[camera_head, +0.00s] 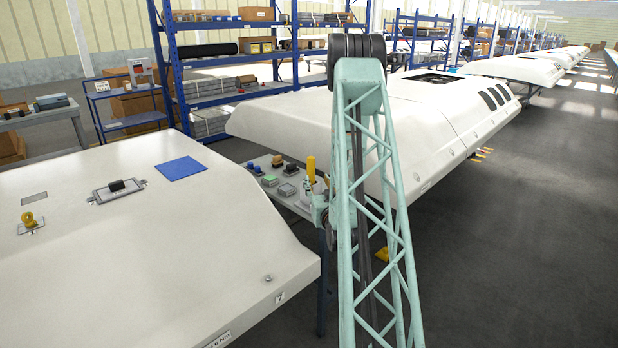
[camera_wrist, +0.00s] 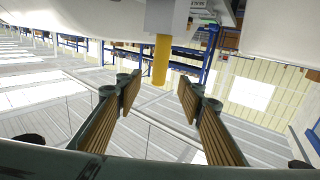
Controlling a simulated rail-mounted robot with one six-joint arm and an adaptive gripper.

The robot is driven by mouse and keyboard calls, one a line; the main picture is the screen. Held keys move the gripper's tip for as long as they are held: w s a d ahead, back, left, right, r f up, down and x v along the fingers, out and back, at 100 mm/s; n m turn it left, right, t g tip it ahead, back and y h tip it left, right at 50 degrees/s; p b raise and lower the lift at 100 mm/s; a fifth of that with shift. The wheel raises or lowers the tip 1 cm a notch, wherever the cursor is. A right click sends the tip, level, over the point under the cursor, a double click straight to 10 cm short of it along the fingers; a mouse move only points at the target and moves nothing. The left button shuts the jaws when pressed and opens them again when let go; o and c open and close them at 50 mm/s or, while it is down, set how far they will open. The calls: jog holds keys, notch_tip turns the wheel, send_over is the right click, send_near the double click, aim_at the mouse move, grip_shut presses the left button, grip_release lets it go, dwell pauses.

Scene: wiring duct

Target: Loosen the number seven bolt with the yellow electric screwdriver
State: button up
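The yellow electric screwdriver (camera_head: 311,168) stands upright at the small table beyond the near white shell. The yellow body also shows in the wrist view (camera_wrist: 161,62), with a grey part at one end. My gripper (camera_wrist: 158,92) is open and empty. Its two ribbed fingers lie either side of the screwdriver's line, and the screwdriver appears just beyond the fingertips, not gripped. In the head view my gripper is mostly hidden behind my arm. A bolt (camera_head: 267,278) sits on the near shell's sloped side, beside a small label (camera_head: 280,297) that seems to read 7.
The near white shell (camera_head: 130,240) carries a blue pad (camera_head: 181,168), a black handle plate (camera_head: 117,187) and a yellow knob (camera_head: 29,219). The small table (camera_head: 299,205) holds several small parts. Another white shell (camera_head: 290,115) lies behind. Grey floor at right is open.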

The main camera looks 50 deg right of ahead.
aim_at(312, 167)
jog(key=x, duration=0.7)
jog(key=shift+w+d, duration=0.25)
jog(key=shift+w, duration=0.05)
jog(key=shift+w+d+b, duration=0.3)
jog(key=shift+r+b+x, duration=0.2)
jog(key=shift+b+x, duration=0.2)
jog(key=shift+x, duration=2.2)
jog(key=shift+c, duration=0.4)
jog(key=c, duration=1)
